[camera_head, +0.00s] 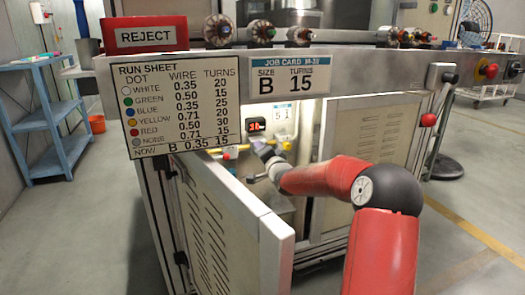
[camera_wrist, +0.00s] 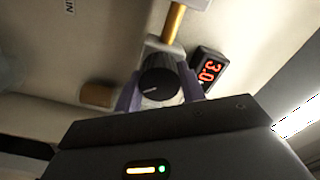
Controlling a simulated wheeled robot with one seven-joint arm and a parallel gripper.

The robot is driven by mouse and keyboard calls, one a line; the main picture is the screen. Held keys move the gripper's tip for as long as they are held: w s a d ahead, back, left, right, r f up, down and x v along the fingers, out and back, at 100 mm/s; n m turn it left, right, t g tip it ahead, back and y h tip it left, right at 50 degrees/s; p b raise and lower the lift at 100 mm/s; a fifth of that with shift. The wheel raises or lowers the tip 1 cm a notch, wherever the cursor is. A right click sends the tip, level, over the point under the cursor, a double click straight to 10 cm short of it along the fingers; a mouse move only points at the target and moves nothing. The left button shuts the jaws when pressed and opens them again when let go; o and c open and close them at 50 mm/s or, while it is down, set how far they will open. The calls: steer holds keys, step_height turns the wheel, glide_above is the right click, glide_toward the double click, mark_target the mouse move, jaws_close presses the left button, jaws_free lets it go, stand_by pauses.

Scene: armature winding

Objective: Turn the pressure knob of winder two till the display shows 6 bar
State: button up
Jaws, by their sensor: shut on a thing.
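The pressure knob (camera_wrist: 160,77) is a dark ribbed knob with a light mark, in the middle of the wrist view. My gripper (camera_wrist: 158,92) is shut on it, with a purple finger on each side. The display (camera_wrist: 208,70) sits beside the knob and reads 3.0 in red digits. In the head view the display (camera_head: 256,125) glows red inside the open cabinet. My gripper (camera_head: 264,150) reaches in below it there, and the knob cannot be made out.
The cabinet door (camera_head: 225,225) stands open at the front left of my arm. A yellow pipe (camera_wrist: 173,22) runs up from the knob. A run sheet (camera_head: 181,105) and a job card (camera_head: 289,82) hang on the bench front. A blue shelf (camera_head: 45,120) stands at the left.

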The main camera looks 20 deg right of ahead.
steer(key=m, duration=0.4)
steer(key=shift+f+m, duration=0.1)
steer(key=shift+m, duration=0.3)
steer(key=m, duration=0.4)
stand_by(0.4)
steer(key=o, duration=1)
steer(key=shift+c, duration=0.2)
steer(key=shift+s, duration=0.1)
steer(key=s, duration=0.7)
steer(key=shift+s, duration=0.3)
